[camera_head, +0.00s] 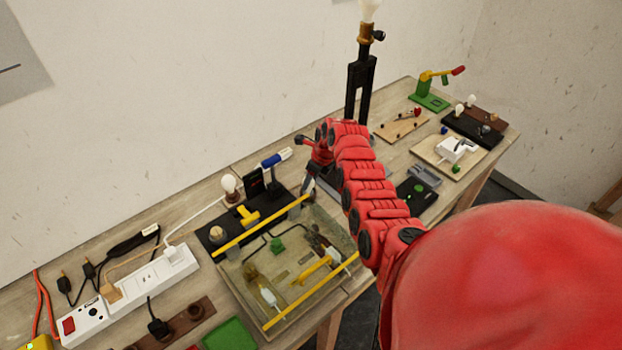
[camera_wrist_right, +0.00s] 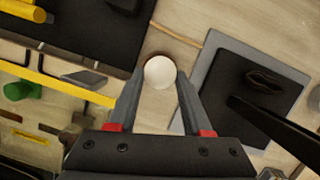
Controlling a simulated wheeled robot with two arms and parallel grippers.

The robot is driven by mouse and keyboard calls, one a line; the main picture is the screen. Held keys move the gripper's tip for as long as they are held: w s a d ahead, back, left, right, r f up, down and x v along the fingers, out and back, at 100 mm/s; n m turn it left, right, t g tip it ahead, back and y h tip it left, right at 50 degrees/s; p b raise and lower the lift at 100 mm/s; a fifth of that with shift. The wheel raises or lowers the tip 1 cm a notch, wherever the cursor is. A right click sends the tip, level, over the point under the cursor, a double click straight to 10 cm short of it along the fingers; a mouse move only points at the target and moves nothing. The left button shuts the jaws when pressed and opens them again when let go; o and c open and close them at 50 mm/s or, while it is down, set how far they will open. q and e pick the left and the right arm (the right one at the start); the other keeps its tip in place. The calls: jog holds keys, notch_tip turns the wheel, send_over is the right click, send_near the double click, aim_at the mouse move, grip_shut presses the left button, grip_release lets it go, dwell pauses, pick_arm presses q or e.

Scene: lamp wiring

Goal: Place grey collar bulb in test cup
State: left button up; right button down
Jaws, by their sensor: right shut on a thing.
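My right gripper (camera_head: 308,186) is over the table beside the black test board (camera_head: 270,205). In the right wrist view the gripper (camera_wrist_right: 160,78) is shut on a round white bulb (camera_wrist_right: 160,72), seen from its glass end. The bulb's collar is hidden, so its colour cannot be told. A white bulb (camera_head: 229,183) stands upright at the black board's back left corner, and a round tan fitting (camera_head: 216,233) sits at its left end. I cannot tell which fitting is the test cup. My left gripper is not in view.
A clear-walled tray (camera_head: 233,292) with yellow bars lies in front of the board. The tall black lamp stand (camera_head: 352,95) rises behind my right arm; its base (camera_wrist_right: 262,82) is close right of the gripper. A white power strip (camera_head: 150,283) is at left.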

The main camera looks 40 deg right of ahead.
jog(key=shift+f, duration=0.15)
jog(key=shift+c, duration=1.3)
grip_release()
jog(key=shift+r+b, duration=0.4)
jog(key=shift+r, duration=0.3)
jog(key=p+v, duration=0.1)
jog(key=v, duration=1.5)
jog(key=shift+s+f, duration=0.1)
jog(key=shift+s, duration=0.1)
